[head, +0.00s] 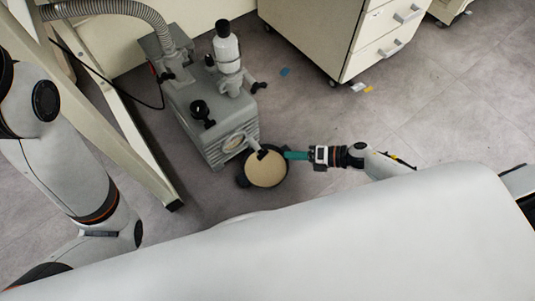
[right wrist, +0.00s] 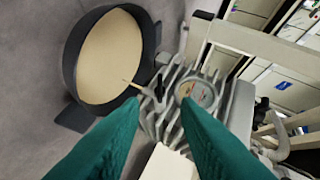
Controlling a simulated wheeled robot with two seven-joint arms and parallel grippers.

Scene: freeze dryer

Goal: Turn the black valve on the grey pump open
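The grey pump (head: 200,112) stands on the floor, with its ribbed front also in the right wrist view (right wrist: 165,118). A small black valve (head: 262,153) sits at the end of the pump's front spout; it also shows in the right wrist view (right wrist: 158,84). My right gripper (head: 286,155) reaches in from the right, with its teal fingertips close to the valve. In the right wrist view its fingers (right wrist: 160,98) are apart, with the valve just ahead of the gap. Contact cannot be told. My left arm shows at left, but its gripper is not visible.
A black round pan with tan inside (head: 267,184) lies on the floor below the spout. Other black knobs (head: 201,110) and a hose (head: 150,15) are on the pump. A table leg (head: 135,135) stands left, a drawer cabinet (head: 340,45) behind. Floor at right is mostly clear.

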